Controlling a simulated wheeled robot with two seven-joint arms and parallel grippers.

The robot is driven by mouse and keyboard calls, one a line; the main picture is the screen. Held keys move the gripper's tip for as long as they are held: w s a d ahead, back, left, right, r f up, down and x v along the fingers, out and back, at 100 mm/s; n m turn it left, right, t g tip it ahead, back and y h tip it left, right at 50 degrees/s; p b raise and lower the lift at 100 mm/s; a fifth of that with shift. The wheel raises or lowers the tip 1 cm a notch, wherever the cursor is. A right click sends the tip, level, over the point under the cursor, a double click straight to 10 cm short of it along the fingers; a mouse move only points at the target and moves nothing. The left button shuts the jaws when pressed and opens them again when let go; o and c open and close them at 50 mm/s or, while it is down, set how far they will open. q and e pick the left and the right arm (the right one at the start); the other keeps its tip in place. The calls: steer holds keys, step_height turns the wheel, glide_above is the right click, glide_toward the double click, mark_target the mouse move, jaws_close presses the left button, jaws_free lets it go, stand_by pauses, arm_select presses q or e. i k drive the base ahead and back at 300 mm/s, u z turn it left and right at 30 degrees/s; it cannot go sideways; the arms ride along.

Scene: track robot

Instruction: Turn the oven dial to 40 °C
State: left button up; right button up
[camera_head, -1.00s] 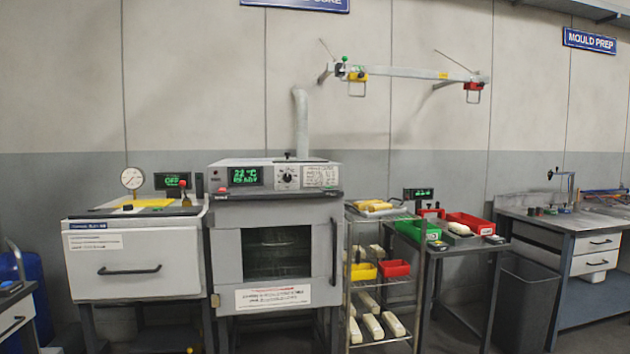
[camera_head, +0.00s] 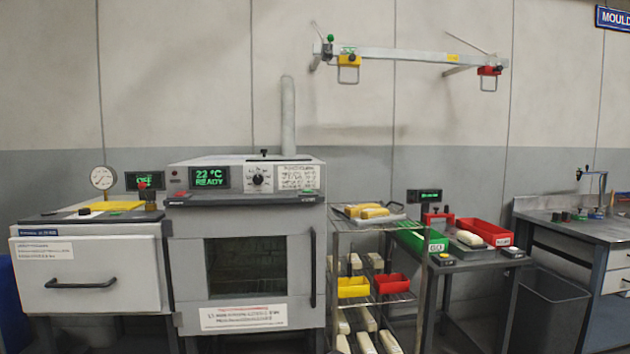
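The oven (camera_head: 190,250) stands left of the middle, a grey cabinet with a dark window in its shut door and a vertical handle (camera_head: 313,268) at the door's right edge. On its top panel is a round black dial (camera_head: 258,180) on a white face; its scale is too small to read. Left of the dial a green display (camera_head: 209,177) reads 22 °C READY. Neither of my grippers shows in the view.
A wire rack (camera_head: 372,300) with pale blocks and yellow and red bins stands right of the oven. A small table (camera_head: 470,265) with a red bin (camera_head: 485,232) follows. A white-drawered unit (camera_head: 85,275) stands left of the oven.

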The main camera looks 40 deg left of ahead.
mark_target(258, 178)
steer(key=u, duration=0.1)
steer(key=i, duration=0.85)
steer(key=u, duration=0.55)
